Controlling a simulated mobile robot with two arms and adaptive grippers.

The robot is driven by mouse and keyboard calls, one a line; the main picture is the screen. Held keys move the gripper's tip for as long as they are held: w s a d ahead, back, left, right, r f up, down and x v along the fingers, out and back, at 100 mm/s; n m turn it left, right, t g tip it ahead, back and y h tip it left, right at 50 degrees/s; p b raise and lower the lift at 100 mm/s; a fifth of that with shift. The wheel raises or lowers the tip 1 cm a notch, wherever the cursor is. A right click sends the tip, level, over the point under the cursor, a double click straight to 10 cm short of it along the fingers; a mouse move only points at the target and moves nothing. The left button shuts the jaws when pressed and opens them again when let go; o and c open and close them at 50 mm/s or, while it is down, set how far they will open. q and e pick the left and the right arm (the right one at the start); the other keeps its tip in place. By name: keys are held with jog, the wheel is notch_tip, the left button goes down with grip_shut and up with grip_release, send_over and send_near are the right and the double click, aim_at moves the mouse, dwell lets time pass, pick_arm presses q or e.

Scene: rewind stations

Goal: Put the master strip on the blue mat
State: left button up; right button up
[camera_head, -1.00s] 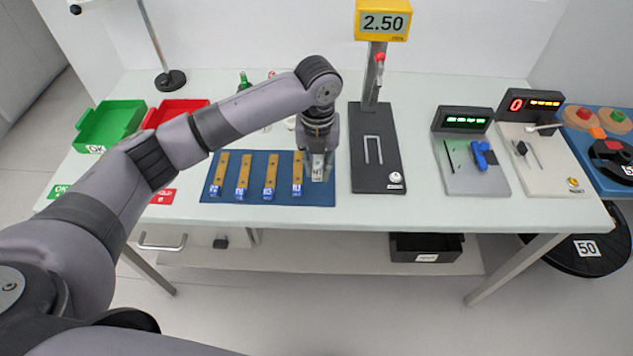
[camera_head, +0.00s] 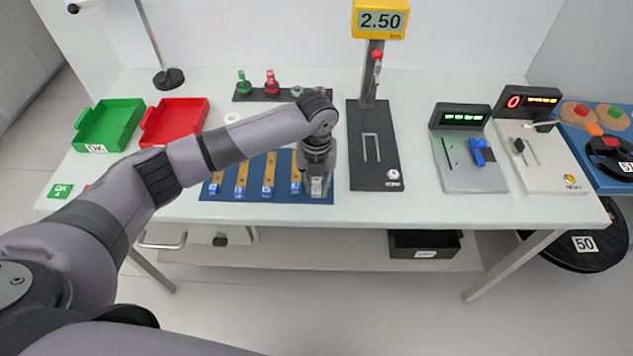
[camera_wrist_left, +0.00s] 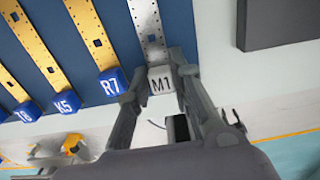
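The master strip is silver with a white end block marked M1 (camera_wrist_left: 161,80). In the head view its pale end (camera_head: 317,188) shows below my left gripper (camera_head: 318,182), at the right end of the blue mat (camera_head: 228,188). My left gripper (camera_wrist_left: 160,75) has one finger on each side of the M1 block, close against it, and looks shut on it. The strip lies along the mat, in line with the gold strips; whether it touches the mat is hard to tell. The gripper and wrist hide part of it in the head view. My right gripper is not in view.
Several gold strips with blue end blocks, such as R7 (camera_wrist_left: 111,83), lie just left of it. A dark gauge stand (camera_head: 377,180) stands close to the mat's right. Green (camera_head: 111,122) and red (camera_head: 176,120) trays are at the left.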

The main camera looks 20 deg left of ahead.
pick_arm(q)
jog(key=o, duration=0.4)
jog(key=shift+r, duration=0.1)
notch_tip(320, 180, up, 12)
jog(key=shift+r+b, duration=0.1)
jog(key=shift+b, duration=0.75)
jog(key=shift+d, duration=0.1)
